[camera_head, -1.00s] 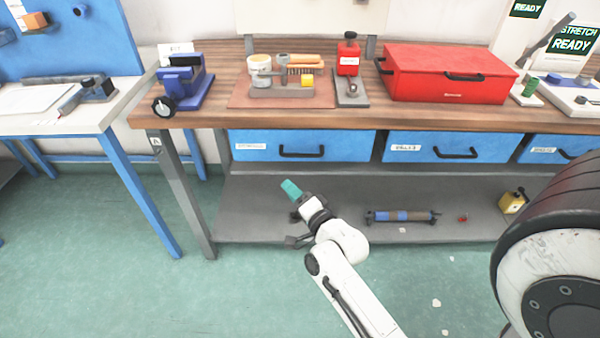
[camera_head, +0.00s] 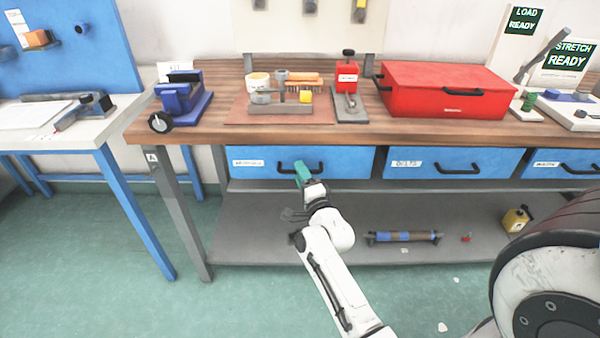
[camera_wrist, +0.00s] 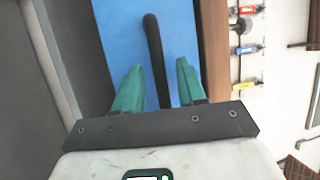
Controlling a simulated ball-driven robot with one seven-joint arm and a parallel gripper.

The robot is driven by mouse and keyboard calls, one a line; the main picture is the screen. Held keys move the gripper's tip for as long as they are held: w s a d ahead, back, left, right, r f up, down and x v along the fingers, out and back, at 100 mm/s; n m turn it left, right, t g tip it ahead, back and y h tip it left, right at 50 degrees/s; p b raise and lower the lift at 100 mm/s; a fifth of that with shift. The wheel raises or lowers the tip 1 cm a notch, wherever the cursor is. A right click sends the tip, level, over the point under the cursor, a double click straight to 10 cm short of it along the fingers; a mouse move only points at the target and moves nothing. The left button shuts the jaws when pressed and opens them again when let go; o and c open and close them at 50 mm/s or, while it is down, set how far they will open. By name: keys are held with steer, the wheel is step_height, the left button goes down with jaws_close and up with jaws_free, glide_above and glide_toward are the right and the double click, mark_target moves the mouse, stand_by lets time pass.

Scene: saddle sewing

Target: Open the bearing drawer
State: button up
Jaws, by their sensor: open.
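Three blue drawers hang under the wooden bench top, all shut. The left drawer (camera_head: 350,163) has a black bar handle (camera_head: 287,167) and a white label (camera_head: 248,163) too blurred to read. My gripper (camera_head: 302,172) is at this drawer's front, its teal fingertips over the handle. In the wrist view the gripper (camera_wrist: 158,75) is open, with one finger on each side of the black handle (camera_wrist: 154,50) in the picture. The drawer's blue front (camera_wrist: 115,30) lies behind. I cannot tell whether the fingers touch the handle.
The middle drawer (camera_head: 400,172) and right drawer (camera_head: 548,172) sit alongside. A grey bench leg (camera_head: 180,215) stands at left. A red toolbox (camera_head: 430,98) is on top.

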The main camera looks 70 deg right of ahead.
steer(key=shift+w+d+r, duration=0.1)
steer(key=shift+w+d, duration=0.25)
jaws_close()
stand_by(0.5)
